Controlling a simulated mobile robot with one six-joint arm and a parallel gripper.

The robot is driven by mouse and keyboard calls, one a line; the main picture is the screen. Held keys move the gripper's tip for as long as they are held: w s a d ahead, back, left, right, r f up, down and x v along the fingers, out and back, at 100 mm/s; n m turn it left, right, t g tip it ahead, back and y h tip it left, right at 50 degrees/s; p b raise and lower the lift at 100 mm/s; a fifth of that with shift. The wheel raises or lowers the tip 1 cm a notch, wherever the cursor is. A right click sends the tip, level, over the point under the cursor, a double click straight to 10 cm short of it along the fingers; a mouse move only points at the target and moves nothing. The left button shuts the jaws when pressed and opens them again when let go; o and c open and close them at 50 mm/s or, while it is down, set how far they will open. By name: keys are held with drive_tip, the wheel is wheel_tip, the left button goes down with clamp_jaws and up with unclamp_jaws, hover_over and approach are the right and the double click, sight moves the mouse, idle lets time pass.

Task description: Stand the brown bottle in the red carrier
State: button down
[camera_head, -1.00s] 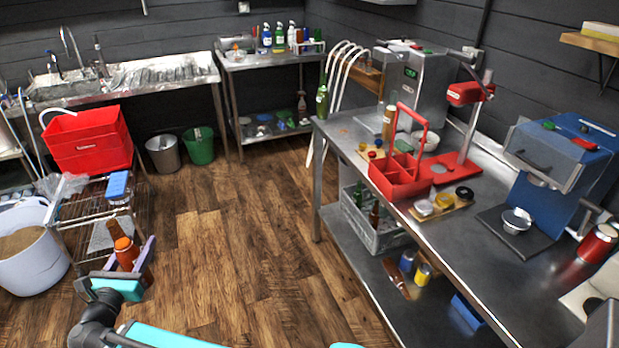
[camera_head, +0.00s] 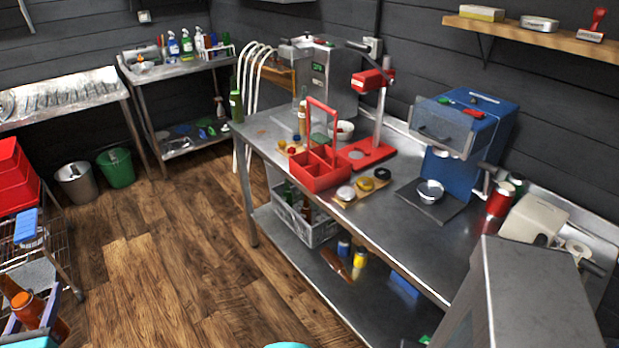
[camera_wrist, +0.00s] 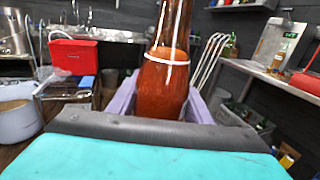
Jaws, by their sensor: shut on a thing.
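My gripper (camera_head: 32,316) is at the lower left of the head view, its purple fingers shut on the brown bottle (camera_head: 55,331). In the wrist view the brown bottle (camera_wrist: 165,88) stands roughly upright between the fingers, with a pale ring around it; its top is cut off. The red carrier (camera_head: 318,170) stands on the steel bench in the head view, right of and well apart from my gripper. It has a tall loop handle and open compartments, and I see no bottle in them. A red piece, probably the carrier (camera_wrist: 308,82), shows at the wrist view's right edge.
A green bottle (camera_head: 236,105) stands at the bench corner, and another bottle (camera_head: 302,118) behind the carrier. A board with lids (camera_head: 362,190) lies beside the carrier, near a red stand (camera_head: 372,152). A grey crate (camera_head: 318,232) sits below. The wooden floor (camera_head: 170,250) between is clear.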

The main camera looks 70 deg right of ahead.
drive_tip(key=s+d+r+m+g+h+p, duration=0.1)
drive_tip(key=s+d+r+m+g, duration=0.1)
drive_tip(key=d, duration=1)
drive_tip(key=s+d+r+m+g+h, duration=0.1)
drive_tip(key=s+d+r+g, duration=0.15)
drive_tip(key=d, duration=0.95)
drive_tip(key=s+d+r+m+g+h+p, duration=0.1)
drive_tip(key=s+d+m+g, duration=0.15)
drive_tip(key=d, duration=0.95)
drive_tip(key=s+d+r+m+g+p, duration=0.1)
drive_tip(key=s+d+g, duration=0.3)
drive_tip(key=s+d, duration=0.8)
drive_tip(key=s+d+r+m+g+p, duration=0.1)
drive_tip(key=s+d+r+m+g, duration=0.2)
drive_tip(key=s+d, duration=1)
drive_tip(key=shift+s+d+r+m+g, duration=0.25)
drive_tip(key=shift+d+r+m+g, duration=0.2)
drive_tip(key=shift+r, duration=0.2)
drive_tip(key=shift+d+f+b, duration=0.1)
drive_tip(key=shift+b, duration=0.25)
drive_tip(key=b+x, duration=0.2)
drive_tip(key=b, duration=0.3)
drive_tip(key=shift+d, duration=0.15)
